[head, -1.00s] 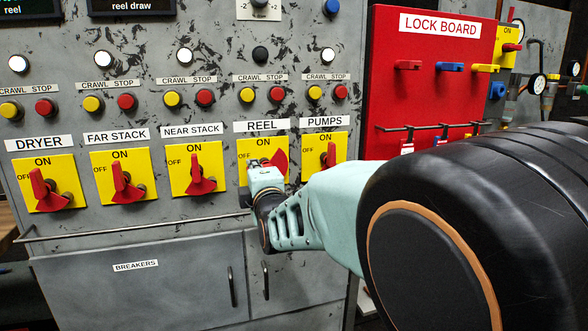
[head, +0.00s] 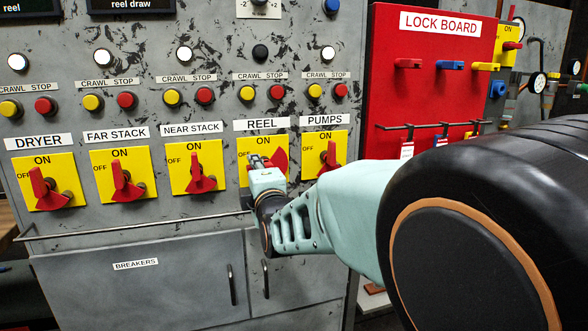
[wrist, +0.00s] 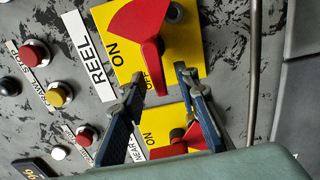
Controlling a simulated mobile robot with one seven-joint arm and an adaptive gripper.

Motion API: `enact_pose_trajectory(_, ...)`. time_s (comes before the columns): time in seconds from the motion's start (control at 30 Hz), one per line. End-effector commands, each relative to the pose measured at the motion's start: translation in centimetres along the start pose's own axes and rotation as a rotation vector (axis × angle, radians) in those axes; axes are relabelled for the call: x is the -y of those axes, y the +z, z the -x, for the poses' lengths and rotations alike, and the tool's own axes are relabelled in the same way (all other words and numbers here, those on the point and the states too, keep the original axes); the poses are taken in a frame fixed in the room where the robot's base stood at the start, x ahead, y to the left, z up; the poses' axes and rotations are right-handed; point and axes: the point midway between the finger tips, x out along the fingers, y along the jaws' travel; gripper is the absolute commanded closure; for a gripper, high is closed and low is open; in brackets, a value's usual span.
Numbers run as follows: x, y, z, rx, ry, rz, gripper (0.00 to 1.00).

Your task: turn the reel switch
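The reel switch (head: 280,158) is a red fan-shaped knob with a handle on a yellow ON/OFF plate, under the REEL label (head: 261,124). My gripper (head: 257,162) is in front of it in the head view and hides the plate's lower left part. In the wrist view the reel switch (wrist: 140,22) is at the top, its handle pointing down the picture towards OFF. My gripper (wrist: 160,74) is open there, with one blue-grey finger on each side of the handle's end. Gaps show on both sides; I cannot tell if either finger touches it.
The near stack switch (head: 199,170) is to the left and the pumps switch (head: 329,155) close to the right. Crawl and stop buttons sit above. A rail (head: 130,229) runs below the switches. The red lock board (head: 425,100) is at the right.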

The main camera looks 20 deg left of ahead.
Motion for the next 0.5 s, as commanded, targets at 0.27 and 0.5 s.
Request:
enact_pose_trajectory(0.27, 0.0, -0.1, 4.2, -0.002, 0.000, -0.001, 0.72)
enact_pose_trajectory(0.5, 0.0, 0.0, 6.0, -0.001, -0.001, 0.000, 0.72)
